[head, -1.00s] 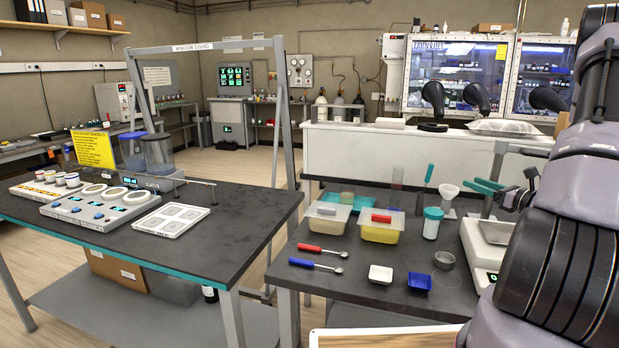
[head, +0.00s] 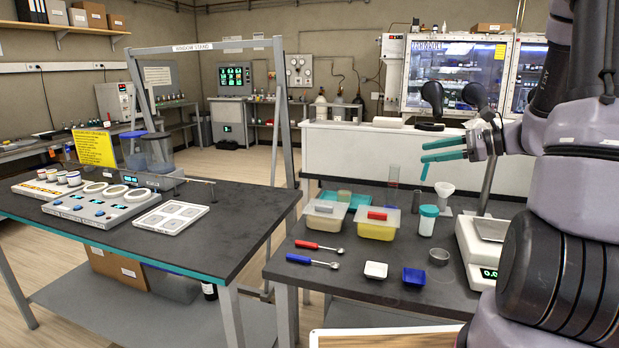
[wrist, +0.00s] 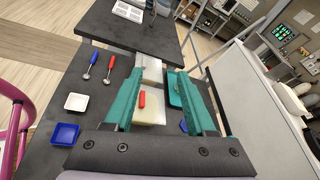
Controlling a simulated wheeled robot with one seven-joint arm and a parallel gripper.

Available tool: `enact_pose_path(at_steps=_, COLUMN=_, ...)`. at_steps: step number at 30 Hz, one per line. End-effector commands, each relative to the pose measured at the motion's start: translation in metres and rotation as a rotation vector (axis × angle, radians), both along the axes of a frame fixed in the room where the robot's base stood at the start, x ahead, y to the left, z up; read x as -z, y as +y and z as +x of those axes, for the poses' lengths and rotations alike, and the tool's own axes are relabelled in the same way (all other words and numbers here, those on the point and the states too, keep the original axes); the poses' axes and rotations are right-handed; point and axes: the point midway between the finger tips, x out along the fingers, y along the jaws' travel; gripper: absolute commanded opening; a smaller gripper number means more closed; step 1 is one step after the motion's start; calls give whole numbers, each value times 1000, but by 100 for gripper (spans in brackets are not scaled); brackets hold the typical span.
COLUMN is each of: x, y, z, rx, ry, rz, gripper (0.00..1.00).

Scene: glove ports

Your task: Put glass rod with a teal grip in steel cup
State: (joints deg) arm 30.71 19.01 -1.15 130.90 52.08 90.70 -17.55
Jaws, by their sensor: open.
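The glass rod's teal grip (head: 424,171) stands upright above a small dark holder (head: 416,201) at the back of the right-hand bench; the glass part is hard to make out. The steel cup (head: 439,257) is a small grey round cup near the front right of that bench, beside the scale. My gripper (head: 424,152) has teal fingers spread apart and empty, pointing left. In the head view it appears just above the top of the grip; I cannot tell the distance in depth. In the wrist view my gripper (wrist: 158,75) is open over the bench; I cannot pick out the rod or cup there.
Two lidded tubs (head: 377,230), a teal-lidded jar (head: 427,222), a white funnel (head: 444,193) and a clear cylinder (head: 393,178) crowd the back. The scale (head: 470,250) stands right. A white dish (head: 375,270), a blue dish (head: 414,276) and two spoons lie in front.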

Motion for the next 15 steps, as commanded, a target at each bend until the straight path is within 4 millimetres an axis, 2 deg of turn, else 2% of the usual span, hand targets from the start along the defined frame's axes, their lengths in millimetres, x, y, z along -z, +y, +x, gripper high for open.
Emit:
enact_pose_path(at_steps=1, x=-15, y=21, z=-15, rx=-82, ry=-30, rz=-86, gripper=56)
enact_pose_path(at_steps=6, x=-38, y=65, z=-70, rx=-313, ry=-113, rz=-378, gripper=56)
enact_pose_path(at_steps=11, x=-55, y=83, z=-118, rx=-484, ry=-227, rz=-666, gripper=56)
enact_pose_path(at_steps=15, x=-71, y=85, z=-152, rx=-591, ry=-360, rz=-923, gripper=56)
